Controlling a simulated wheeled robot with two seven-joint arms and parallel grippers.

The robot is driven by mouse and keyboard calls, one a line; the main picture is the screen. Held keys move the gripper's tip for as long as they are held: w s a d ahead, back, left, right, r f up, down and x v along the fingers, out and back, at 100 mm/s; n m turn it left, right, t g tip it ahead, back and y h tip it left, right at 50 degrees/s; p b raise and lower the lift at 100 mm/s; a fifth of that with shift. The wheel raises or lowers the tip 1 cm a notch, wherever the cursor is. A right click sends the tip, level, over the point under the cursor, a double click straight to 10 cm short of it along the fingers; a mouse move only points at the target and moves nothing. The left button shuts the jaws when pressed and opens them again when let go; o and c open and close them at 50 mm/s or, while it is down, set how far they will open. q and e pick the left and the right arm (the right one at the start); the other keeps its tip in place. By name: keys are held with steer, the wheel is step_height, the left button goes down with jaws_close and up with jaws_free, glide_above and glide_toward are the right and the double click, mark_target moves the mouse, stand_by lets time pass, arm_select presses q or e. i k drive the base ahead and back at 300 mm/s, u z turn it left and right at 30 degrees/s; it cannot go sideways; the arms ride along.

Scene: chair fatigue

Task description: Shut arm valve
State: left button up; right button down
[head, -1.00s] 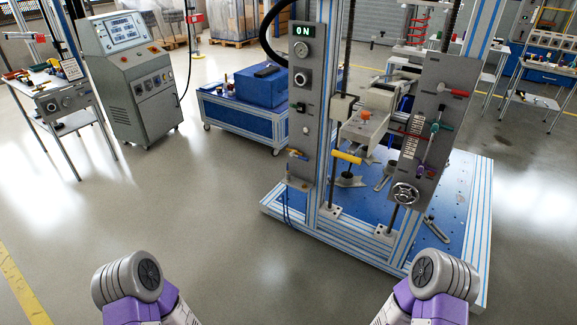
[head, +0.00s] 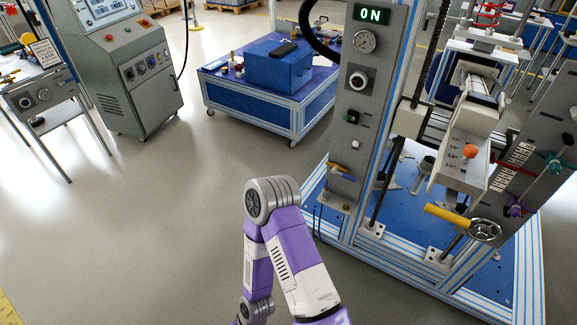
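The test rig's left grey panel (head: 362,110) carries a lit "ON" display (head: 374,15), a gauge, a knob and a small valve with a yellow lever (head: 343,171) near its foot. On the rig's right panel (head: 550,130) there are a teal-handled valve (head: 556,163), a purple-handled valve (head: 516,210) and a round handwheel (head: 484,230). A thick yellow bar handle (head: 447,215) sticks out left of the handwheel. I cannot read which one is labelled as the arm valve. One of my purple and white arms rises at bottom centre, but neither gripper shows.
The rig's blue base with its metal frame (head: 448,285) stands at right. A blue cart (head: 250,102) with a blue box (head: 281,68) stands behind. The floor at left is clear.

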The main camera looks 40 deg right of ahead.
mark_target(345, 175)
steer(key=z, duration=0.45)
steer(key=i, duration=1.3)
steer(key=z, duration=1.4)
steer(key=i, duration=0.35)
steer(key=z, duration=0.25)
